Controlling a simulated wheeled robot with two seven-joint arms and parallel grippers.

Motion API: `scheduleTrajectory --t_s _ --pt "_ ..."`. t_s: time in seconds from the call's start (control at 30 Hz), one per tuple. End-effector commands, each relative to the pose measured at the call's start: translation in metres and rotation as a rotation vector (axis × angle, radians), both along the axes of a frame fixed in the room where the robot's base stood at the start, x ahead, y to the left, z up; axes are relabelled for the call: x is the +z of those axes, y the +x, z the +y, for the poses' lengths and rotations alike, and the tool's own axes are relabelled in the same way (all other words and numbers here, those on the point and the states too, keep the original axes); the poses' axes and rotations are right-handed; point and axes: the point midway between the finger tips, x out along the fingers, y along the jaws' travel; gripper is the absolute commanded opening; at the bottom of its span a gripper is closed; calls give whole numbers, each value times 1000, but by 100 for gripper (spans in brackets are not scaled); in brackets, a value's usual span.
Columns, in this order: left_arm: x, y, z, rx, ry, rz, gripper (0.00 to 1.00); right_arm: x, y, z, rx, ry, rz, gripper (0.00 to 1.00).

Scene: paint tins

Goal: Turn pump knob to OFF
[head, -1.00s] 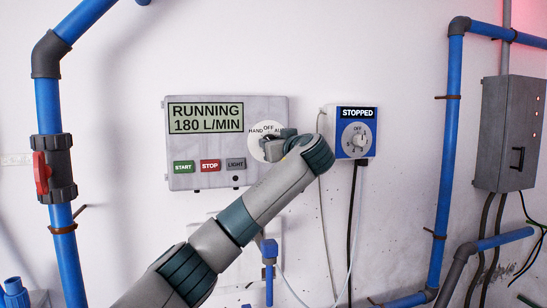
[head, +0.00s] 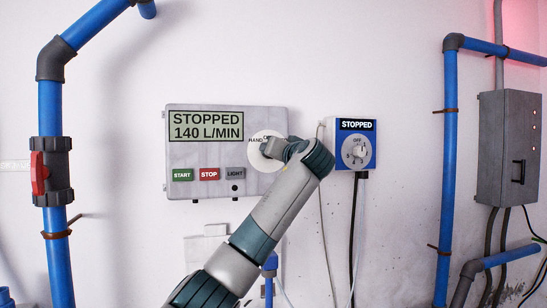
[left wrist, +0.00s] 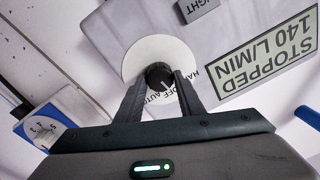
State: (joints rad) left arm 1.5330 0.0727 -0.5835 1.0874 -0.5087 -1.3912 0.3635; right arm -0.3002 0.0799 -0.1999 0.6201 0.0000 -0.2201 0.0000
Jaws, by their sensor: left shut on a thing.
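The grey pump control box (head: 185,153) is on the white wall. Its display (head: 206,125) reads STOPPED 140 L/MIN. The black pump knob (left wrist: 157,74) sits on a round white dial (left wrist: 140,58) lettered HAND, OFF and AUTO. Its pale mark points toward the OFF lettering, partly covered by a finger. My left gripper (left wrist: 158,80) is shut on the knob, one finger on each side. In the head view my left gripper (head: 267,148) covers the knob and part of the dial. My right gripper is not in view.
START (head: 182,175), STOP (head: 209,174) and LIGHT (head: 235,173) buttons sit below the display. A blue-and-white timer box (head: 355,144), also reading STOPPED, hangs close right of my wrist. Blue pipes (head: 447,180) run at both sides; the left one has a red valve handle (head: 39,173).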

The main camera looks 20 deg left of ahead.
Motion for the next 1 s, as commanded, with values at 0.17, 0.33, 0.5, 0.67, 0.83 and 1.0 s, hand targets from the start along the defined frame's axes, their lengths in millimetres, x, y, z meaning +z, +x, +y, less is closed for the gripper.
scheduleTrajectory --t_s 0.17,0.33,0.5,0.67,0.83,1.0 --pt "-2 0 0 0 88 61 12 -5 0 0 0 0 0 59" --pt "-1 0 -1 0 141 96 12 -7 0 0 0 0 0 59" --pt "-1 0 -1 0 161 109 12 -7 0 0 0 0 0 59" --pt "-1 0 -1 0 163 110 12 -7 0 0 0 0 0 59" --pt "0 0 -1 0 162 109 12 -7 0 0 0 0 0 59" --pt "0 0 -1 0 162 109 53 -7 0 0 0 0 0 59"
